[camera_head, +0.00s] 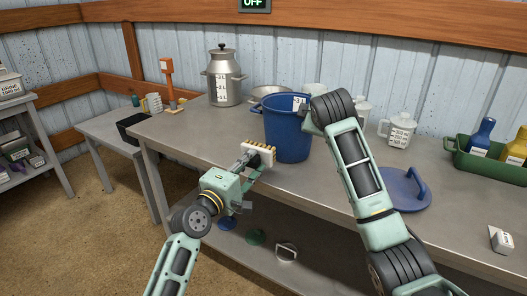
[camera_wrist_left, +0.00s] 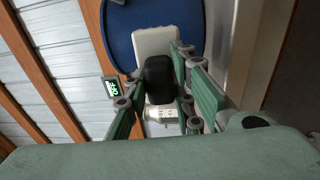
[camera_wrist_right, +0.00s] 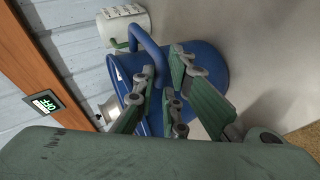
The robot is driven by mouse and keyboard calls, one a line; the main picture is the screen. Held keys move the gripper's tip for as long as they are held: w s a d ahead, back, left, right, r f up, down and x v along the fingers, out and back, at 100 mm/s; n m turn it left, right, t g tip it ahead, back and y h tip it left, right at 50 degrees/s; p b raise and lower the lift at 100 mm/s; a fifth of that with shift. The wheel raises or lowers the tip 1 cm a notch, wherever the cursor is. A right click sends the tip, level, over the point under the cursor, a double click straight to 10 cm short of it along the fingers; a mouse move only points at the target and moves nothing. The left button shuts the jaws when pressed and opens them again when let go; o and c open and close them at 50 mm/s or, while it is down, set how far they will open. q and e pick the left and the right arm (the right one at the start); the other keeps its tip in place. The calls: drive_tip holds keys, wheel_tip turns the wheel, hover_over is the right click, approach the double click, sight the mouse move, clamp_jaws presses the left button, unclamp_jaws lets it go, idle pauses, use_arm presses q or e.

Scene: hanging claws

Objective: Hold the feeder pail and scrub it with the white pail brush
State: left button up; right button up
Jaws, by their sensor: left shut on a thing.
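The blue feeder pail (camera_head: 285,130) stands upright on the steel bench, with a white scale label near its rim. My left gripper (camera_head: 245,165) is shut on the black handle (camera_wrist_left: 158,75) of the white pail brush (camera_head: 258,154). The brush's tan bristles face up and away, close to the pail's left side; I cannot tell whether they touch. In the right wrist view, the pail's blue handle (camera_wrist_right: 150,48) runs down between the fingertips of my right gripper (camera_wrist_right: 162,80), which closes on it. My right arm hides this grip in the head view.
A blue lid (camera_head: 405,192) lies right of my right arm. A green tote (camera_head: 490,165) with bottles, a white jug (camera_head: 397,130), a steel can (camera_head: 223,80) and a steel bowl (camera_head: 268,92) stand on the bench. The bench's front left is clear.

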drive_tip(key=o, duration=0.4)
drive_tip(key=shift+o, duration=0.2)
drive_tip(key=v, duration=1.2)
drive_tip(key=shift+f, duration=0.1)
